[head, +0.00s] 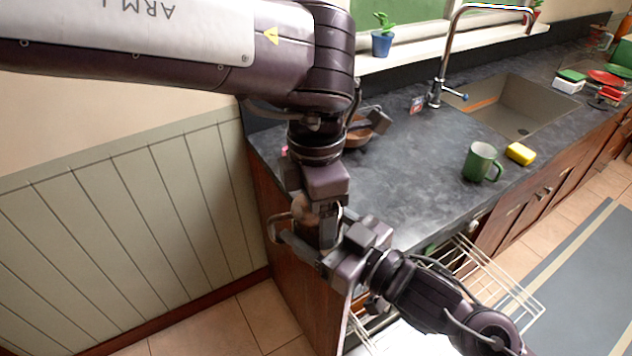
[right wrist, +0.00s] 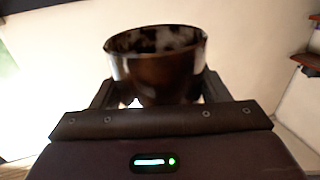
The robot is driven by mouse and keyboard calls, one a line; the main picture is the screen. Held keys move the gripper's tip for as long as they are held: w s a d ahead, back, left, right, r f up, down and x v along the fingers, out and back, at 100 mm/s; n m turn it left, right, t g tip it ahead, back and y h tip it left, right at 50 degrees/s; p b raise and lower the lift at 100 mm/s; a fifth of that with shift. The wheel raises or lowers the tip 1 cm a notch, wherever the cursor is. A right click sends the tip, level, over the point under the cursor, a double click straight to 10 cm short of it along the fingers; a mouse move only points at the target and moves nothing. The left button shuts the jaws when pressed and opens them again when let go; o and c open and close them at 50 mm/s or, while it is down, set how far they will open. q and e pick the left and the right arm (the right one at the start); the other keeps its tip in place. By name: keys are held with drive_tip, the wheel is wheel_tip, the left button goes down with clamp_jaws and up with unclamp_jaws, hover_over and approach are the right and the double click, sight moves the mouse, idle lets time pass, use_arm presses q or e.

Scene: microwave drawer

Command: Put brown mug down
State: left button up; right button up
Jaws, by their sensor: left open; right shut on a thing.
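The brown mug (right wrist: 158,72) is dark, glossy and mottled, with its open rim upward in the right wrist view. My right gripper (right wrist: 160,98) is shut on it, one finger on each side. In the head view the right gripper (head: 305,245) comes in from the lower right and holds the mug (head: 304,212) left of the counter's near end. The mug is mostly hidden there by the grippers. My left gripper (head: 325,215) is open and points down right beside the mug; whether it touches it cannot be told.
The dark counter (head: 420,185) has clear room in its middle. A brown pot (head: 358,132) is behind my left arm. A wire rack (head: 485,280) sticks out below the counter. The sink (head: 520,105) is farther right.

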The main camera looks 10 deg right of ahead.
use_arm(q)
drive_tip(key=shift+f, duration=0.65)
drive_tip(key=c, duration=0.6)
drive_tip(key=shift+c, duration=1)
use_arm(e)
drive_tip(key=o, duration=0.5)
drive_tip(key=shift+c, duration=0.2)
drive_tip(key=o, duration=0.5)
